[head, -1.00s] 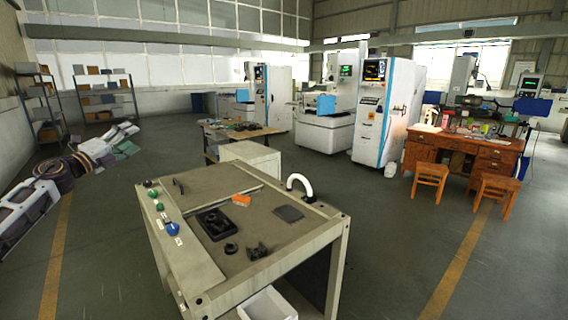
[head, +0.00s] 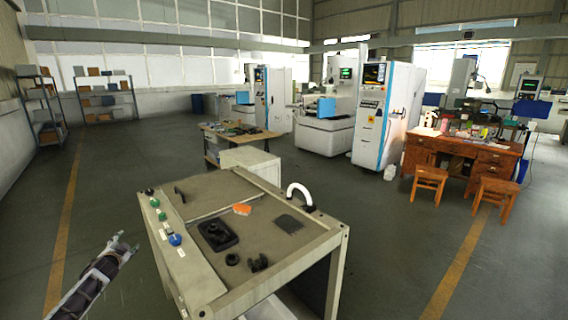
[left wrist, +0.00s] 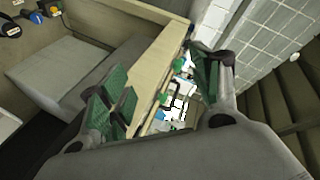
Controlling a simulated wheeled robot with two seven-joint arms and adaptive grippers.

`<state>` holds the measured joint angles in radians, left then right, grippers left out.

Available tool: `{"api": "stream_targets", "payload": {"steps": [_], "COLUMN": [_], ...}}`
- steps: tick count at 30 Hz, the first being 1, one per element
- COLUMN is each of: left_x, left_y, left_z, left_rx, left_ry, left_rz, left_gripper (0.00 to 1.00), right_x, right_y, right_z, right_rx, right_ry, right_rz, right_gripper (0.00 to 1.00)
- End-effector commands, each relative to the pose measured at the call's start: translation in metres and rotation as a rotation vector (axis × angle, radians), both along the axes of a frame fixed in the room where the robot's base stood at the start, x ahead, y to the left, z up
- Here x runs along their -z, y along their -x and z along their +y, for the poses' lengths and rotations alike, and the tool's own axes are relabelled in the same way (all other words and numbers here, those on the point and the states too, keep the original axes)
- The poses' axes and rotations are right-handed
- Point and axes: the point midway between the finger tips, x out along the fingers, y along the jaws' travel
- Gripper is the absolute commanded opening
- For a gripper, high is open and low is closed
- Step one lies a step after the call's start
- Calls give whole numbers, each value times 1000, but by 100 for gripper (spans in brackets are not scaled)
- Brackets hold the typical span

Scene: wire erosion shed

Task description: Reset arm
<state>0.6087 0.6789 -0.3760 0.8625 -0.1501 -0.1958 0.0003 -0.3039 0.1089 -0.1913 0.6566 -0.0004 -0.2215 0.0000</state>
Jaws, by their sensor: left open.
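My left gripper (head: 126,243) is at the lower left in the head view, over the floor beside the left edge of the beige workbench (head: 205,278). It is small and seen from behind there. In the left wrist view my left gripper (left wrist: 165,82) shows its two green-padded fingers spread apart, with nothing held between them. The workbench's front panel with coloured buttons shows at the upper left of that view. My right gripper is in neither view.
The workbench bears a black tray (head: 217,236), an orange piece (head: 242,209), a dark plate (head: 288,224) and a white curved pipe (head: 299,189). A wooden desk (head: 464,156) with stools stands at the right. The floor left of the bench is clear.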

Motion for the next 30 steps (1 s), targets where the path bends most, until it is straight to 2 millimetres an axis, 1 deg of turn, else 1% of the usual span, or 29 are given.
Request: {"api": "stream_targets", "payload": {"steps": [1, 3, 5, 6, 8, 9, 11, 12, 14, 15, 17, 21, 23, 24, 26, 27, 29, 30], "left_x": [23, 53, 77, 94, 118, 134, 156, 171, 193, 207, 228, 272, 290, 302, 318, 329, 343, 353], "left_y": [8, 19, 30, 38, 50, 58, 71, 81, 95, 105, 121, 161, 179, 192, 211, 224, 244, 257], "left_z": [-5, -12, -18, -23, -30, -36, -45, -51, -60, -67, -77, -101, -113, -120, -132, -140, -152, -160], "left_rx": [-11, -29, -43, -51, -62, -69, -79, -86, -95, -102, -110, -131, -139, -144, -151, -157, -163, -167], "left_ry": [35, 78, 114, 138, 170, 192, 222, 242, 271, 288, 315, 369, 390, 403, 421, 433, 449, 461], "left_rz": [30, 66, 95, 116, 144, 163, 191, 210, 238, 256, 285, 351, 380, 399, 429, 448, 476, 495], "left_gripper": [64, 64, 64, 64, 64, 64, 64, 64, 64, 64, 64, 64, 64, 64, 64, 64, 64, 64], "right_x": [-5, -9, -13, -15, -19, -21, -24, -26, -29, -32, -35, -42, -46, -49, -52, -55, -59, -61], "right_y": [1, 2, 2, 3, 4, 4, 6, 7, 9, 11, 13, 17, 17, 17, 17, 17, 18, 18], "right_z": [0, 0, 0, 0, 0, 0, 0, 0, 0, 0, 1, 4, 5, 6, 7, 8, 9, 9], "right_rx": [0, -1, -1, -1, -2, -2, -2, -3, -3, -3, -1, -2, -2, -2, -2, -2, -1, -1], "right_ry": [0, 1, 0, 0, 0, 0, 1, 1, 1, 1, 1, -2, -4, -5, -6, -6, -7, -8], "right_rz": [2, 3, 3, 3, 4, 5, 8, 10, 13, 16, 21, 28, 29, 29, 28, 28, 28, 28], "right_gripper": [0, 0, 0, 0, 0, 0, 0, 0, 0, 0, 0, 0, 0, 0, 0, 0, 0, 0]}}
